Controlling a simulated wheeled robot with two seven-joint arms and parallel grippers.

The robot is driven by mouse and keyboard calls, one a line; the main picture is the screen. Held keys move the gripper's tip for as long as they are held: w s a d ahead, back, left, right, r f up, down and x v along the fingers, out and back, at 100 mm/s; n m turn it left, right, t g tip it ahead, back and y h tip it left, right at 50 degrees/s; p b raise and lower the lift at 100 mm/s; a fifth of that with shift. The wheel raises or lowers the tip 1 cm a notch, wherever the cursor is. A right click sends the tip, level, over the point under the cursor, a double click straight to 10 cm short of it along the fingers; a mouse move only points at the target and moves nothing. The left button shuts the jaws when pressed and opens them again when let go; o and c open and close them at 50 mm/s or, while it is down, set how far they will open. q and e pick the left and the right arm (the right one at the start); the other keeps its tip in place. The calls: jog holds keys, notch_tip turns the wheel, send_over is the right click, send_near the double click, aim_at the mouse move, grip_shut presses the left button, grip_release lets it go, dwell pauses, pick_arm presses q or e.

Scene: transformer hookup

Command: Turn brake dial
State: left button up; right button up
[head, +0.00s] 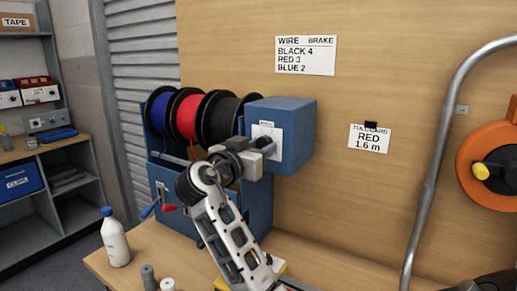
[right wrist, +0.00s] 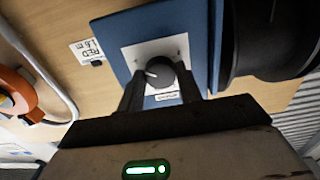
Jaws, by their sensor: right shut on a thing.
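The brake dial (right wrist: 160,72) is a dark round knob with a white pointer mark, on a white plate on the blue box (head: 292,130) at the right end of the spool rack. In the right wrist view the pointer is toward the picture's left; the scale marks are too small to read. My right gripper (right wrist: 160,85) is shut on the dial, one finger on each side. In the head view my right gripper (head: 258,149) reaches up to the box's face and partly hides the dial. My left gripper is not in view.
Blue, red and black wire spools (head: 190,115) stand left of the box. A wall sign (head: 306,55) reads black 4, red 3, blue 2. A card (head: 369,139) reads red 1.6 m. A white bottle (head: 115,240) stands on the bench. A metal tube (head: 432,170) rises at right.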

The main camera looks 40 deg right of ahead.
jog(key=shift+n, duration=0.3)
jog(key=n, duration=0.9)
jog(key=shift+n, duration=0.4)
jog(key=n, duration=0.9)
jog(key=shift+r, duration=0.1)
jog(key=shift+n, duration=0.3)
jog(key=o, duration=1)
